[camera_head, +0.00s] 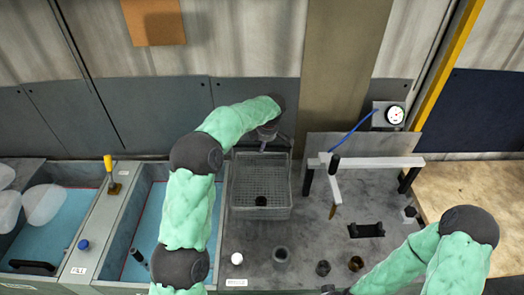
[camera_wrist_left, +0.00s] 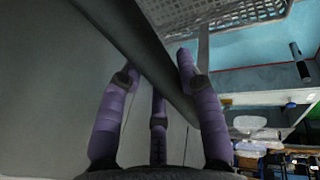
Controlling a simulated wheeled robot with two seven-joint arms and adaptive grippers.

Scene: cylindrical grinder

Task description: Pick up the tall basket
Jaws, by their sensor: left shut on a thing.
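The tall basket (camera_head: 238,190) is a grey wire-mesh box at the middle of the head view, over the grey machine top. My left gripper (camera_head: 268,136) is at its far rim, with the arm reaching in from the left. In the left wrist view, the purple fingers of my left gripper (camera_wrist_left: 158,78) close around a dark grey bar (camera_wrist_left: 150,50), which looks like part of the basket. The basket's mesh (camera_wrist_left: 225,12) shows at the top there. I cannot tell whether the basket rests on the surface.
A white-topped frame (camera_head: 375,161) stands right of the basket, with a gauge (camera_head: 395,114) behind it. Blue-floored tanks (camera_head: 150,215) lie to the left. A wall closes the back.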

